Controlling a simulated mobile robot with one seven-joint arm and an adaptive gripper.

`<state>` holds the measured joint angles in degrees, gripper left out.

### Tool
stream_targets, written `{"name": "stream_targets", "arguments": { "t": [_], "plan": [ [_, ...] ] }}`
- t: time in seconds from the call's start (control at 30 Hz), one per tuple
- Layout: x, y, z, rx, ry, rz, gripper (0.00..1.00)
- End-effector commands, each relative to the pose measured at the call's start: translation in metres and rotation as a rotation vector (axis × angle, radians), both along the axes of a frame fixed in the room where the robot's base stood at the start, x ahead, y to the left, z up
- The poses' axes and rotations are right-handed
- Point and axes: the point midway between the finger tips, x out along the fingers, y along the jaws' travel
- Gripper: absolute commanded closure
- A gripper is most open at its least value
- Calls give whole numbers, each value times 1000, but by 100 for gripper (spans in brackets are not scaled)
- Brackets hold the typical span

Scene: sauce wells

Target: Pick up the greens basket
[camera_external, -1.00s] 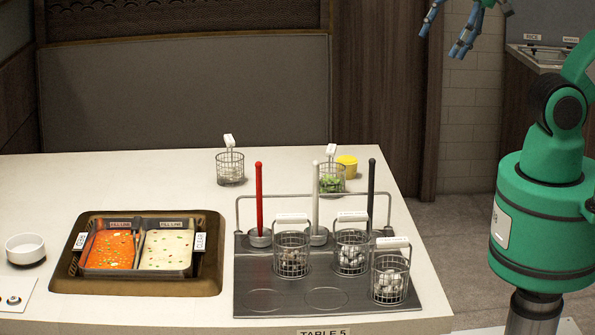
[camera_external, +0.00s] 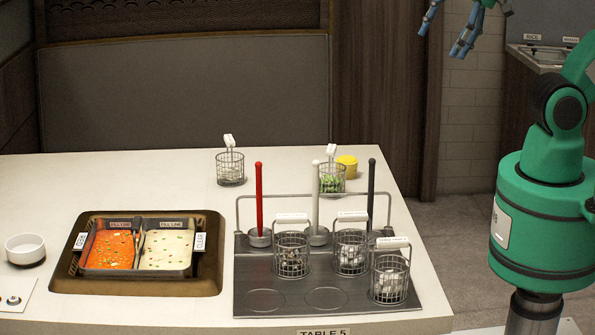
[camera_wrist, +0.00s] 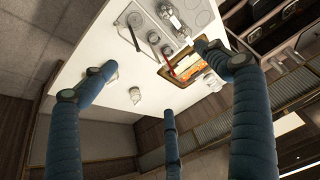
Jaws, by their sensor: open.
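The greens basket (camera_external: 332,181) is a small wire basket with green contents and a white handle. It stands on the table behind the rack, in front of a yellow tub, partly hidden by the white-handled ladle in the external view. My gripper (camera_external: 456,30) is at the top right of the external view, high up and well apart from the basket. In the wrist view, its blue fingers (camera_wrist: 155,82) are spread with nothing between them. I cannot tell surely which small basket in the wrist view is the greens one.
Another wire basket (camera_external: 230,169) stands at the back left. The dark rack (camera_external: 262,302) holds three baskets, with upright red, white and black handles behind them. A two-part soup pot (camera_external: 210,285) and a white bowl (camera_external: 25,250) are left. The yellow tub (camera_external: 347,166) is close to the greens.

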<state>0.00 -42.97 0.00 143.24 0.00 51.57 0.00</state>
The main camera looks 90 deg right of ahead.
Motion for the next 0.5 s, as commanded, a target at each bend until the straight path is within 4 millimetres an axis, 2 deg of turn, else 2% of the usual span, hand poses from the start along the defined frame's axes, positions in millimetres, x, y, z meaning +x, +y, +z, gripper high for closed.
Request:
{"name": "stream_targets", "arguments": {
  "t": [0.27, 0.5],
  "plan": [
    [4, -2, 0, -2, 6, -3, 12],
    [30, -16, -3, -11, 42, -23, 12]
  ]
}}
